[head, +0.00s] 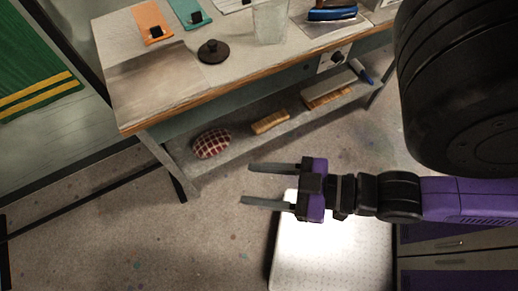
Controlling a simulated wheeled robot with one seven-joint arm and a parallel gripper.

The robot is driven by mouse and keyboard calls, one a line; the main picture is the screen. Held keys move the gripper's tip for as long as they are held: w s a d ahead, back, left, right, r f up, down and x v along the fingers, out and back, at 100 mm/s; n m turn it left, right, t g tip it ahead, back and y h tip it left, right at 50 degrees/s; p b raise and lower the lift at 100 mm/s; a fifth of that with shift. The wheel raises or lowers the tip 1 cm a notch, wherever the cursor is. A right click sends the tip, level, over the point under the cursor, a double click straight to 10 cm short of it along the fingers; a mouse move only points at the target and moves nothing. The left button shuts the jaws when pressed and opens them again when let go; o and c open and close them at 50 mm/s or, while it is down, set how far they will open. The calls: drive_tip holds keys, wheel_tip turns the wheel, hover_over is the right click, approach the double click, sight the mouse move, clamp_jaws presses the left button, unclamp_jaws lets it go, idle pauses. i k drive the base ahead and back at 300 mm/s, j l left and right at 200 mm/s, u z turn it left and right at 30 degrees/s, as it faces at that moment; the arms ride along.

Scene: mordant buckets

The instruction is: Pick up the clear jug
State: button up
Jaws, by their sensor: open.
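A clear jug (269,22) stands on the workbench (165,82) at the top middle of the head view. Its upper part is cut off by the frame's top edge. My gripper (246,184) is open and empty, its two fingers pointing left. In the picture it lies below the bench's front edge and well below the jug, apart from it.
A black lidded knob (212,51) sits left of the jug and a blue iron (332,12) right of it. Orange (152,22) and teal (189,12) cards lie at the back. A lower shelf holds a checked cushion (211,144) and brushes (270,122).

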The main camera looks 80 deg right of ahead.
sight(270, 18)
drive_tip(key=z, duration=1.5)
